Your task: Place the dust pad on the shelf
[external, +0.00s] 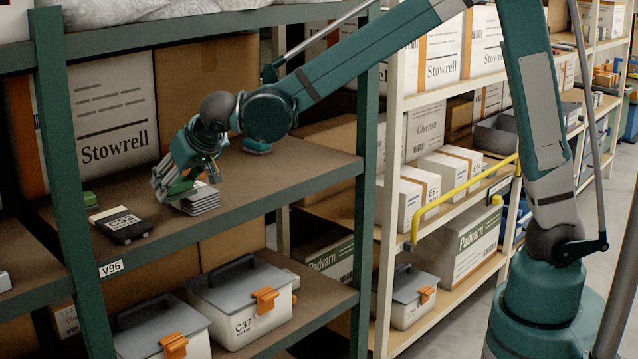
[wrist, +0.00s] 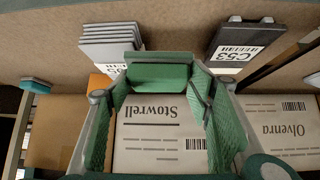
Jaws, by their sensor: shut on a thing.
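My gripper (external: 176,184) is at the middle level of the green-posted rack, above the brown shelf (external: 275,176). It is shut on a green block, which I take for the dust pad (wrist: 158,77); in the wrist view it sits between the two green finger pads. In the external view it is mostly hidden by the fingers (external: 184,185). I cannot tell whether it touches the shelf. A stack of grey flat pieces (external: 204,199) stands right beside the gripper, and it also shows in the wrist view (wrist: 110,38).
A Stowrell box (external: 115,115) stands at the back. A teal item (external: 257,146) lies further right. Bare shelf lies right of the stack.

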